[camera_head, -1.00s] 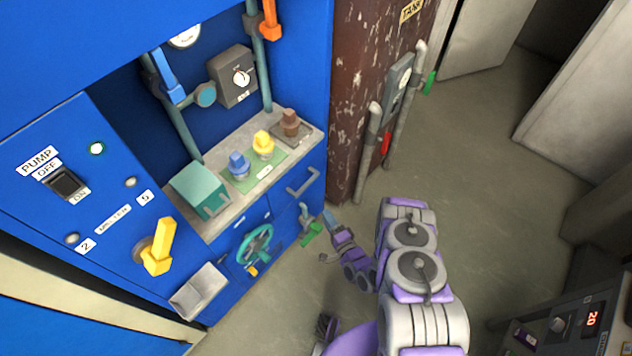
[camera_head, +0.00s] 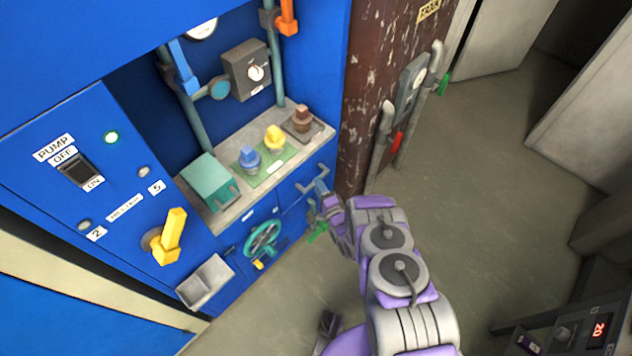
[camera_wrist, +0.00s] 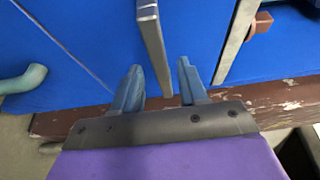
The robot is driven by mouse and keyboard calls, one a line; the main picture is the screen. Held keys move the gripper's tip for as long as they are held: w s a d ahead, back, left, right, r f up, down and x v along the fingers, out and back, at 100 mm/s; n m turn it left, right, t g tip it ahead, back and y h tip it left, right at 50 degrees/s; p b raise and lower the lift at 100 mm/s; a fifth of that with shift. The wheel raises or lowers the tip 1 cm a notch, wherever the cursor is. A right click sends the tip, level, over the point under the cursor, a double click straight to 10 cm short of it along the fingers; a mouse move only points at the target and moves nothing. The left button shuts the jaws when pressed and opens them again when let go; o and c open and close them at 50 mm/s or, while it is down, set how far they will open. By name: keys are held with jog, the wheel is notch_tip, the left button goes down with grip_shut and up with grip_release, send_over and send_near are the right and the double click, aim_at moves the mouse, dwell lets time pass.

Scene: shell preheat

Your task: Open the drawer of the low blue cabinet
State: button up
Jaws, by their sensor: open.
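The low blue cabinet (camera_head: 232,238) stands at the left under a grey worktop. Its drawer front (camera_head: 288,192) looks shut and carries a grey bar handle (camera_head: 312,178) at the right end. My gripper (camera_head: 318,194) is at the handle. In the wrist view the drawer front (camera_wrist: 105,35) fills the background. There the grey handle (camera_wrist: 152,35) runs down between the open blue fingers of my gripper (camera_wrist: 160,76), with a gap on both sides. I cannot tell how deep the bar sits between them.
A teal box (camera_head: 210,182), a blue knob (camera_head: 249,160) and a yellow knob (camera_head: 274,139) sit on the worktop. A teal handwheel (camera_head: 262,239) and a grey tray (camera_head: 205,282) are on the cabinet front. A rusty brown panel (camera_head: 375,80) stands right of it.

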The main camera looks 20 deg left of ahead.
jog(key=shift+b+x, duration=0.35)
jog(key=shift+x, duration=1.15)
grip_shut()
